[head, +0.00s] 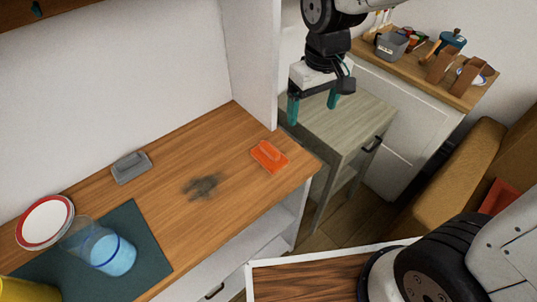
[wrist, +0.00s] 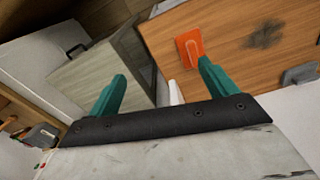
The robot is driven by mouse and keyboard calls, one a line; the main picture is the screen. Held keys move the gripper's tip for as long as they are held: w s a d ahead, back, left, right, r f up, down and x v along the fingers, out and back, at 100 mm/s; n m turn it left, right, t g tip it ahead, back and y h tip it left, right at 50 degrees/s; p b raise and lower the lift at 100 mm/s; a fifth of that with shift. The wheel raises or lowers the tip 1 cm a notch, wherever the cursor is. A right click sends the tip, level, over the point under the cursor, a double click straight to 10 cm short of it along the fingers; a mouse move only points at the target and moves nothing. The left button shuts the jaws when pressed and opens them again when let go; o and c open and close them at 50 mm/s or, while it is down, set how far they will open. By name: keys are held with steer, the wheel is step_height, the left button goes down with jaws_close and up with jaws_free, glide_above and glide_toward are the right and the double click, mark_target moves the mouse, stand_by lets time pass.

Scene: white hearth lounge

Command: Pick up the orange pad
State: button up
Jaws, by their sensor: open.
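The orange pad (head: 269,156) has a raised handle and lies flat on the wooden counter (head: 160,240), near its right end. It also shows in the wrist view (wrist: 189,46), just beyond the tip of one finger. My gripper (head: 313,108) is open and empty, with teal fingers pointing down. In the head view it hangs to the right of the pad, in front of the grey-green side table. In the wrist view my gripper (wrist: 160,90) has its fingers wide apart, with nothing between them.
A dark smudge (head: 203,186) marks the counter left of the pad. A grey pad (head: 131,167), a red-rimmed plate (head: 45,222) and a clear pitcher (head: 105,250) stand farther left. A white upright panel (head: 249,60) rises behind the pad. The side table (head: 345,122) stands to the right.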

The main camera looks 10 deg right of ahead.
steer(key=n, duration=0.2)
glide_above(269, 147)
steer(key=f, duration=0.6)
steer(key=w+f, duration=0.1)
steer(key=f, duration=0.2)
steer(key=shift+d+f, duration=0.2)
steer(key=shift+f, duration=0.15)
steer(key=f, duration=0.5)
steer(key=s+f, duration=0.1)
steer(key=f, duration=0.1)
steer(key=shift+a+f, duration=0.15)
steer(key=shift+f, duration=0.25)
steer(key=c, duration=1.1)
